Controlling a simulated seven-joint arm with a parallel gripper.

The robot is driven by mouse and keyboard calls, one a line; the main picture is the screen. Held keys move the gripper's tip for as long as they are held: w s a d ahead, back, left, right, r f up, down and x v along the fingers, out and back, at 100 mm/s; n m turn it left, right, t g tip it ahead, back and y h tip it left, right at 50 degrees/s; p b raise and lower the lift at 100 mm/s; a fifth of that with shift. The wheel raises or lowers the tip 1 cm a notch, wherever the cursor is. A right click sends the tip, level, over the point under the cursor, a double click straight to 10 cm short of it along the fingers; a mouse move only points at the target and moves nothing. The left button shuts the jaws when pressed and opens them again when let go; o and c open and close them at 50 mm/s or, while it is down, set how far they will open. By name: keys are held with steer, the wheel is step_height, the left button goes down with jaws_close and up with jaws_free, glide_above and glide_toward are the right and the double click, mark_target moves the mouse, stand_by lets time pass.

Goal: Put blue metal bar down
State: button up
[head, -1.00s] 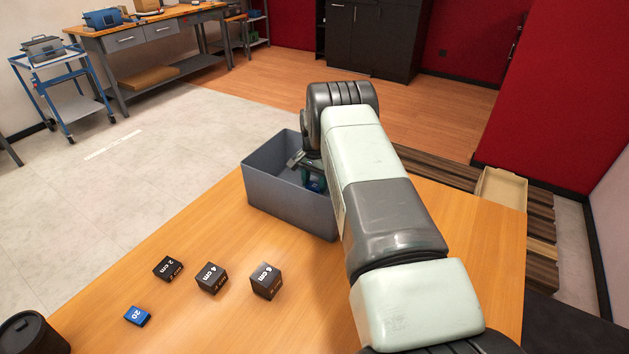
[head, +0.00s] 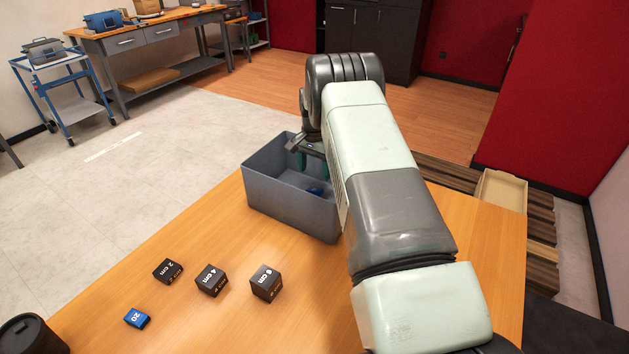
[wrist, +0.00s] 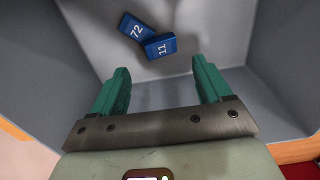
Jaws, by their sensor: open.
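Two small blue metal bars lie on the floor of the grey bin (head: 295,208). In the head view I see blue (head: 314,190) on the bin floor, partly hidden by the bin wall and arm. My gripper (wrist: 164,84) is open and empty, its green fingers spread wide above the bin floor and apart from the bars. A third blue bar (head: 137,318), marked 20, lies on the table.
Three black blocks (head: 168,271) (head: 212,281) (head: 267,283), marked 2 cm, 4 cm and 6 cm, stand on the wooden table (head: 205,325) in front of the bin. A dark round container (head: 32,335) is at the lower left. The table between blocks and bin is clear.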

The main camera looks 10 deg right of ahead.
steer(key=s+a+r+n+t, duration=0.1)
steer(key=s+r, duration=0.2)
steer(key=r, duration=0.8)
steer(key=s+a+r+n, duration=0.1)
steer(key=s+r, duration=0.1)
steer(key=r, duration=0.9)
steer(key=s+a+r+n+t, duration=0.2)
steer(key=s+r, duration=0.8)
steer(key=r, duration=0.1)
steer(key=s+a+r+n+t, duration=0.1)
steer(key=s+r+n, duration=0.15)
steer(key=s, duration=0.65)
steer(key=s+a+r+n, duration=0.1)
steer(key=s+a+r, duration=0.15)
steer(key=s, duration=0.55)
steer(key=s+f+n+t, duration=0.1)
steer(key=s+f+n, duration=0.1)
steer(key=s, duration=1)
steer(key=shift+d+f+t, duration=0.25)
steer(key=shift+f+t, duration=0.05)
steer(key=shift+f, duration=0.1)
steer(key=shift+s, duration=0.1)
steer(key=c, duration=0.3)
